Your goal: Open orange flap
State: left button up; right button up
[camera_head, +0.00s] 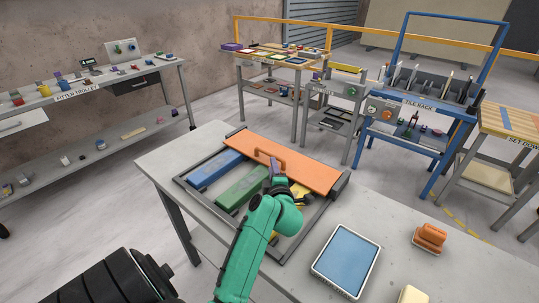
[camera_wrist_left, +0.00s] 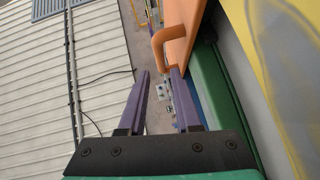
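The orange flap (camera_head: 300,165) lies across the far side of a dark grey frame (camera_head: 318,217) on the stone-topped table. Its orange handle (camera_head: 263,152) is a raised loop on the panel. My left gripper (camera_head: 273,168) is at the handle, its arm reaching over the frame. In the left wrist view the purple fingers (camera_wrist_left: 160,72) are apart. The handle (camera_wrist_left: 162,40) shows just beyond and between the fingertips; whether it is touched I cannot tell. The flap (camera_wrist_left: 181,30) is right of it. My right gripper is not in view.
Blue (camera_head: 213,169), green (camera_head: 241,188) and yellow (camera_head: 302,197) pieces lie inside the frame; my arm partly hides them. Shelves and racks stand farther back.

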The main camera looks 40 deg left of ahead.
aim_at(270, 156)
pick_arm(q)
jog(key=x, duration=0.9)
jog(key=shift+f, duration=0.1)
jog(key=shift+s+d, duration=0.1)
grip_shut()
dwell(0.8)
